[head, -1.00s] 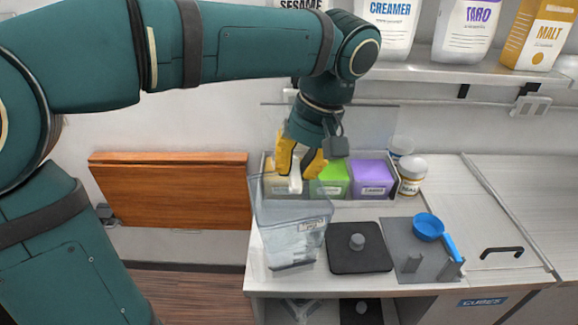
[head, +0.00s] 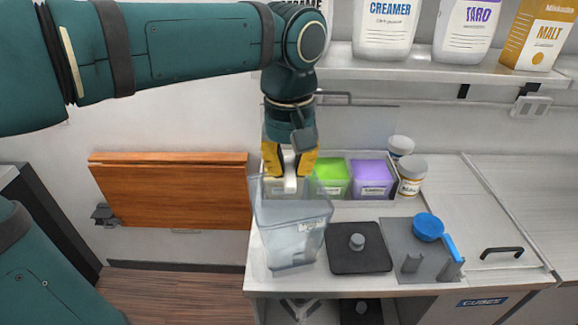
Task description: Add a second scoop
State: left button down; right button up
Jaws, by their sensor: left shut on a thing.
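My left gripper (head: 289,170), with yellow fingers, points down and is shut on a narrow white thing (head: 290,180) that looks like a scoop; its lower end is not clear. The gripper is over the left end of the row of ingredient bins, behind and above the clear blender jug (head: 297,235). The leftmost bin is mostly hidden by the fingers and jug. The green bin (head: 333,175) and purple bin (head: 373,178) stand to its right. A blue scoop (head: 428,227) lies on a grey mat, well right of the gripper.
A black pad with a grey knob (head: 357,252) is right of the jug. Two white jars (head: 411,175) stand beside the bins. A shelf (head: 440,66) with creamer, taro and malt packs hangs above. A brown folded wall panel (head: 170,190) is at left.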

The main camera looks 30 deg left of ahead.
aim_at(290, 186)
pick_arm(q)
jog(key=shift+s+d+r+p, duration=0.3)
jog(key=shift+s+d+r, duration=0.2)
jog(key=shift+s, duration=0.2)
jog(key=shift+s+d+r+p, duration=0.25)
jog(key=shift+s+d+r, duration=0.25)
jog(key=shift+s, duration=0.2)
jog(key=shift+s+d+r+p, duration=0.3)
jog(key=shift+s+d+r, duration=0.15)
jog(key=shift+s, duration=0.25)
jog(key=shift+w+a+f, duration=0.1)
